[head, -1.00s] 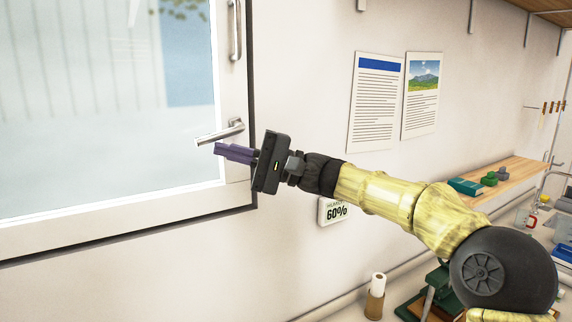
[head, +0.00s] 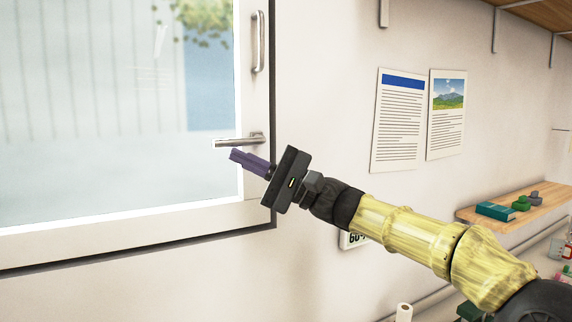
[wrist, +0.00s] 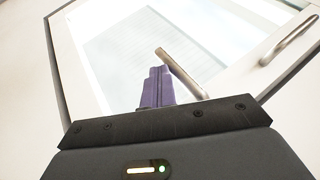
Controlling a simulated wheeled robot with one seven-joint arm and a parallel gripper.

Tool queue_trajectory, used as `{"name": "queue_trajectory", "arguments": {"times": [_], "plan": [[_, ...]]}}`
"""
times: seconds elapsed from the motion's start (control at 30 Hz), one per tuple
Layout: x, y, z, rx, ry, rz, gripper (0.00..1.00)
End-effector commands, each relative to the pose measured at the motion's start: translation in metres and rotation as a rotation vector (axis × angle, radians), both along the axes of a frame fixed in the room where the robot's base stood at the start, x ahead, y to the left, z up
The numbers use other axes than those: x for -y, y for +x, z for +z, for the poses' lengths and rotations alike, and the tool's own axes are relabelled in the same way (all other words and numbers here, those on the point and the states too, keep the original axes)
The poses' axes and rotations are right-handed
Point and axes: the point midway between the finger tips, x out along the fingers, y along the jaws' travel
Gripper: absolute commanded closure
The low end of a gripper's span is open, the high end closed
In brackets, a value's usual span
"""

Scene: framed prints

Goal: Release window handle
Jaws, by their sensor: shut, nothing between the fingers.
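The window handle (head: 238,141) is a silver lever on the right side of the white window frame. It lies about level and points left in the head view. In the wrist view the lever (wrist: 181,72) runs slantwise just right of the fingertips. My gripper (head: 236,156) has purple fingers, shut together with nothing between them. The fingertips are just below the lever in the head view. The fingers (wrist: 156,84) also show in the wrist view. I cannot tell whether they touch the lever.
A silver pull bar (head: 258,42) is fixed to the frame above the lever. Two prints (head: 399,121) hang on the wall to the right. A wooden shelf (head: 520,206) holds a teal book and green items. The wall between window and prints is clear.

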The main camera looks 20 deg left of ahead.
Motion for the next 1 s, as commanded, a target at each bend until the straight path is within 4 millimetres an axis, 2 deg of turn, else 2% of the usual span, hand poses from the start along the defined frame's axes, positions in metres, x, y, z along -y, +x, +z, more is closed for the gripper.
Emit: {"name": "queue_trajectory", "arguments": {"times": [0.27, 0.7, 1.0], "plan": [[0.001, 0.000, -0.007, 0.001, 0.000, -0.001, 1.00], [0.003, -0.006, -0.045, 0.000, 0.001, 0.004, 1.00], [0.057, 0.008, -0.065, -0.001, 0.000, 0.001, 1.00]]}}
